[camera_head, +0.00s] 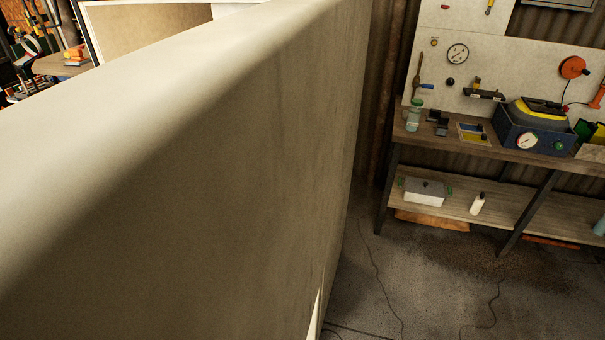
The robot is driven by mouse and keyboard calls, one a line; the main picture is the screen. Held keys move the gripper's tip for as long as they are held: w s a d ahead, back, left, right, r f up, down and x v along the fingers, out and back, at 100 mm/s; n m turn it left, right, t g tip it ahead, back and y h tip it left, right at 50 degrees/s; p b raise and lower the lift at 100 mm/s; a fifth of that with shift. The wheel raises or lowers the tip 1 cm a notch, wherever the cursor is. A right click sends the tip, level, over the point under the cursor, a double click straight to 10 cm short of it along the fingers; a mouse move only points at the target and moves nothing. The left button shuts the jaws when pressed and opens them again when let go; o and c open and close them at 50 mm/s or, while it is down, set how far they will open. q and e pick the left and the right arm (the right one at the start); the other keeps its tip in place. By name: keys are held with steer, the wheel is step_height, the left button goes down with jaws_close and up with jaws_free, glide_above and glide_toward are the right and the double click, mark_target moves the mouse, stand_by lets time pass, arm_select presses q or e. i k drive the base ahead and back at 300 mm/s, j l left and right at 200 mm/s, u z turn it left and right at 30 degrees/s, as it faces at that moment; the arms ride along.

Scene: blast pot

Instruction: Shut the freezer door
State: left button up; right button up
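A large beige slab with a rounded top edge (200,150) fills the left and middle of the view, very close to me. It appears to be the freezer door, standing out from the body, though I cannot see its hinge or handle. Behind its top edge is part of a pale-edged box with a tan inner face (145,30), which may be the freezer body. The slab hides most of it, so I cannot tell how wide the door stands open. Neither of my grippers is in view.
A workbench (455,148) with a blue gauge device (535,138) and a lower shelf stands at the right, below a tool board (490,60). Bare concrete floor (420,285) with thin cracks lies between slab and bench. Cluttered tools show at far left.

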mark_target(184, 185)
steer(key=k+j, duration=0.45)
steer(key=j, duration=0.3)
steer(key=k+j, duration=0.25)
steer(key=j+z, duration=0.05)
steer(key=j, duration=0.1)
